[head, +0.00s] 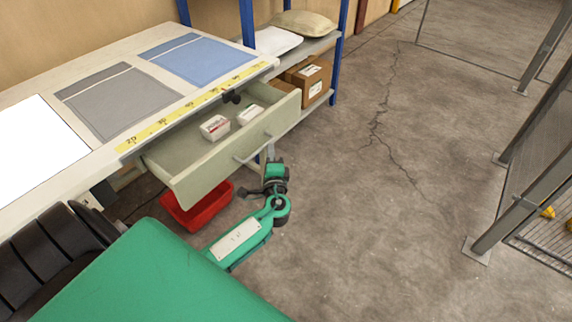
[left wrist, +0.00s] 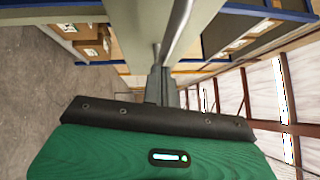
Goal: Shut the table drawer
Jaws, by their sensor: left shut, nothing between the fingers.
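The table drawer (head: 185,186) is pulled open from under the table (head: 75,172), with a metal bar handle (head: 252,150) on its pale front. Two small white boxes, one (head: 214,127) and another (head: 249,114), lie inside it. My left gripper (head: 267,162) is low in front of the drawer, just below and beside the handle. In the left wrist view, the left gripper's fingers (left wrist: 161,84) are together and empty, and the handle bar (left wrist: 176,32) runs close ahead of them. I cannot tell whether they touch it. My right gripper is not in view.
A grey cloth piece (head: 115,105) and a blue one (head: 197,60) lie on the table. A red bin (head: 200,208) stands on the floor under the drawer. Cardboard boxes (head: 308,78) sit on a shelf behind. The floor to the right is clear up to a fence (head: 520,190).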

